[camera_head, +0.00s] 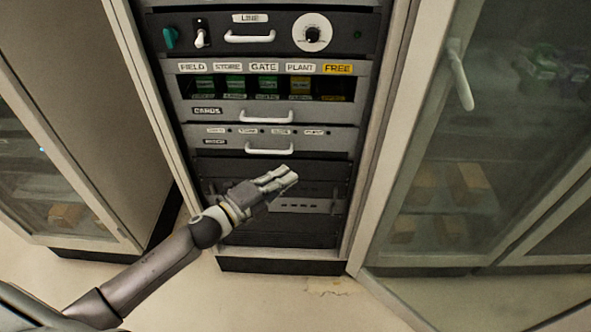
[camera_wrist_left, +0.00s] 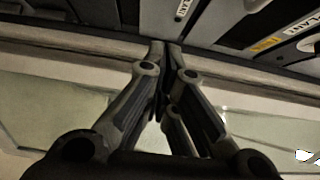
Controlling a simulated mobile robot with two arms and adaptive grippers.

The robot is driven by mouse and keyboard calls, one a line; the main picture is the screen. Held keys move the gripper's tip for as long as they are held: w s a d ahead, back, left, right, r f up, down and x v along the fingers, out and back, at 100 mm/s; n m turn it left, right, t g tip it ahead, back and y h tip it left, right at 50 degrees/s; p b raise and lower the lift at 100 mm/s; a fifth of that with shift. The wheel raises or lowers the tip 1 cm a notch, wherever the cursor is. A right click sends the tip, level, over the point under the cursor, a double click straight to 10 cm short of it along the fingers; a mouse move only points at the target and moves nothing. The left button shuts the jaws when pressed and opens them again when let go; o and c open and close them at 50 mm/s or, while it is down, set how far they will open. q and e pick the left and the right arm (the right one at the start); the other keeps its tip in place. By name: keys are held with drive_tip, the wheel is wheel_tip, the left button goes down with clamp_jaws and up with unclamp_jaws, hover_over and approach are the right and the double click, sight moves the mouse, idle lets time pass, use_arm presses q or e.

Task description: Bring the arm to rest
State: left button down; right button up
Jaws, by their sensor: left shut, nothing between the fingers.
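My left arm comes in from the lower left in the head view. Its gripper (camera_head: 287,176) is in front of the lower part of the equipment rack (camera_head: 265,253), below the drawer handles. The fingers are together and hold nothing. In the left wrist view the fingertips (camera_wrist_left: 166,48) meet near the top middle, with rack panels beyond them. I cannot tell from these views how far the fingertips are from the rack. My right gripper is not in view.
The rack has a LINE panel (camera_head: 267,33) with a knob, a card row labelled FIELD, STORE, GATE, PLANT and FREE (camera_head: 338,69), and drawers with white handles (camera_head: 268,151). Glass-fronted cabinets stand left (camera_head: 50,190) and right (camera_head: 440,180). Bare floor (camera_head: 190,295) lies in front.

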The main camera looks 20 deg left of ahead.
use_arm(q)
drive_tip(key=s+a+f+n+g+y+p, duration=0.1)
drive_tip(key=s+a+f+n+g+y, duration=0.2)
drive_tip(key=f, duration=0.7)
drive_tip(key=s+a+f+n+y, duration=0.2)
drive_tip(key=s+a+f+n, duration=0.25)
drive_tip(key=f, duration=0.65)
drive_tip(key=s+a+f+n+g+y+p, duration=0.1)
drive_tip(key=s+a+f+n+g+y, duration=0.25)
drive_tip(key=f, duration=0.65)
drive_tip(key=s+d+f+n+g, duration=0.25)
drive_tip(key=s+f+n, duration=0.35)
drive_tip(key=s+f, duration=0.75)
drive_tip(key=s+d+f+n+g, duration=0.2)
drive_tip(key=s+f+g, duration=0.1)
drive_tip(key=s, duration=0.8)
drive_tip(key=s+d+f+n+g, duration=0.2)
drive_tip(key=s+f, duration=0.1)
drive_tip(key=s, duration=0.8)
drive_tip(key=shift+s+d+g+p, duration=0.15)
drive_tip(key=shift+d+g+p, duration=0.15)
drive_tip(key=shift+g+p, duration=0.1)
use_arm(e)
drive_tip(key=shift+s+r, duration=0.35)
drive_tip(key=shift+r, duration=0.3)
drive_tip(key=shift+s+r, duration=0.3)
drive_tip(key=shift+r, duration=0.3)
